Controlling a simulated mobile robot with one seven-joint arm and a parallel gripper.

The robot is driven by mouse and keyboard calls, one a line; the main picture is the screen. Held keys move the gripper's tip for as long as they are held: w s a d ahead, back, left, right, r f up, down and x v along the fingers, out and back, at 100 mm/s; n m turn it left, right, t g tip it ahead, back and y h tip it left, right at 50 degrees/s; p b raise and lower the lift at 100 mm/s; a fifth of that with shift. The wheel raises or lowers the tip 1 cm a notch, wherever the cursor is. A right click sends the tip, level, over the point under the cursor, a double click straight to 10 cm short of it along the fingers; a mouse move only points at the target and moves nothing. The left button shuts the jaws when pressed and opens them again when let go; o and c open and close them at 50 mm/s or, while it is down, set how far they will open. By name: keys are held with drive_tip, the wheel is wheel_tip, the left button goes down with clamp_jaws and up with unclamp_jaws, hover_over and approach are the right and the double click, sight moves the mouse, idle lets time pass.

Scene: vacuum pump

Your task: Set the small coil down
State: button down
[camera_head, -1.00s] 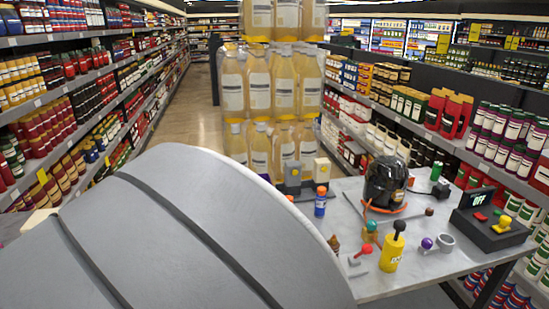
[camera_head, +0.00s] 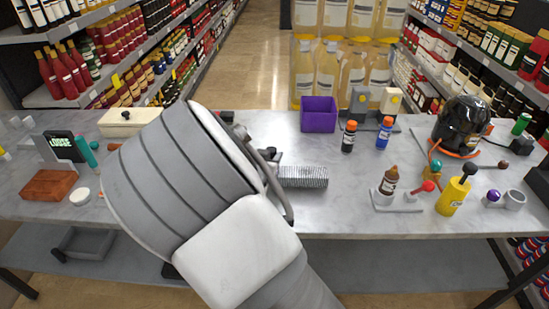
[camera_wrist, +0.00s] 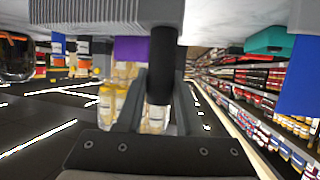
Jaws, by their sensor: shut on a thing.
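The small coil, a grey ribbed block (camera_head: 303,176), shows just right of my arm, over the middle of the table (camera_head: 340,210). In the wrist view its ribbed body (camera_wrist: 90,12) fills the top edge, with a black cylindrical stem (camera_wrist: 163,60) joined to it. My gripper (camera_wrist: 160,78) is shut on this stem, one finger on each side. In the head view my arm hides most of the gripper. I cannot tell whether the coil touches the table.
A purple bin (camera_head: 318,114) stands behind the coil, with orange-capped bottles (camera_head: 349,137) to its right. A brown dropper bottle (camera_head: 389,181), yellow canister (camera_head: 452,195) and black pump (camera_head: 461,125) stand further right. The table front right of the coil is clear.

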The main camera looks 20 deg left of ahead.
drive_tip(key=shift+f, duration=1)
drive_tip(key=shift+f, duration=0.15)
drive_tip(key=c, duration=0.5)
unclamp_jaws()
drive_tip(key=shift+c, duration=0.2)
drive_tip(key=shift+r, duration=0.25)
drive_tip(key=p+v, duration=0.1)
drive_tip(key=v, duration=1.1)
drive_tip(key=shift+p, duration=0.35)
